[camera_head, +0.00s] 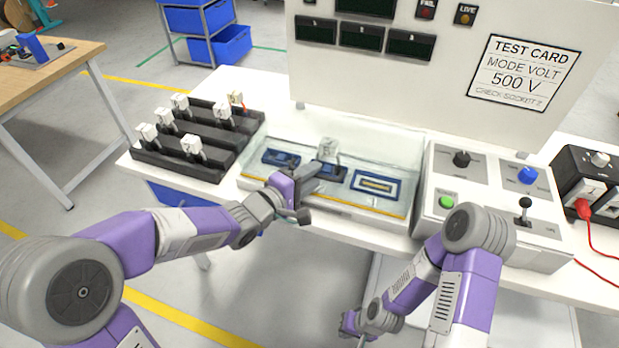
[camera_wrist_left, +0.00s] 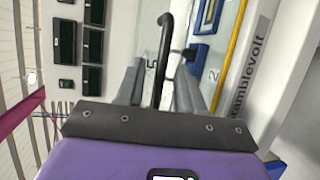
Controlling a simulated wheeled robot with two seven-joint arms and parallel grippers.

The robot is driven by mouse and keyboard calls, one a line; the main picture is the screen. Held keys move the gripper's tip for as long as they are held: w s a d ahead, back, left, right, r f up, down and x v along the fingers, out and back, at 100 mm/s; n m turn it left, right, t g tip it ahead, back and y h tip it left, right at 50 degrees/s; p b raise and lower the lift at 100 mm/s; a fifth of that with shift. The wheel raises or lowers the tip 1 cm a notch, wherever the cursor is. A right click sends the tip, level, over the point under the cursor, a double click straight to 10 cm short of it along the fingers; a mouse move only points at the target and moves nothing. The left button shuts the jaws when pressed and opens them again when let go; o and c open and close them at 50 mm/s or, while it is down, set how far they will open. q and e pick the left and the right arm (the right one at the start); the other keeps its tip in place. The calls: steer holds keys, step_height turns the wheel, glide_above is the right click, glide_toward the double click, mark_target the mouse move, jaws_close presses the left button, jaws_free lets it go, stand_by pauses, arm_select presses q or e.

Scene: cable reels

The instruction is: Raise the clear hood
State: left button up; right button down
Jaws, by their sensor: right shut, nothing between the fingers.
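The clear hood (camera_head: 388,155) is a see-through cover over the test bay at the middle of the bench. It appears to lie low, above blue sockets (camera_head: 377,186), with a yellow strip (camera_head: 379,211) along the front. A white-topped plug (camera_head: 328,149) stands in the bay. My left gripper (camera_head: 314,172) is at the front middle of the hood. In the left wrist view its grey fingers (camera_wrist_left: 160,88) are apart, with a dark curved bar (camera_wrist_left: 165,45) between them; contact is unclear. My right gripper (camera_head: 350,324) is shut and empty, low in front of the bench.
A black rack (camera_head: 185,157) with several white-topped plugs stands left of the bay. A control box (camera_head: 480,170) with knobs and a green button stands right. A panel with a test card (camera_head: 523,72) rises behind. Floor is free at front left.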

arm_select(q)
jaws_close()
steer(key=shift+r, duration=0.1)
stand_by(0.3)
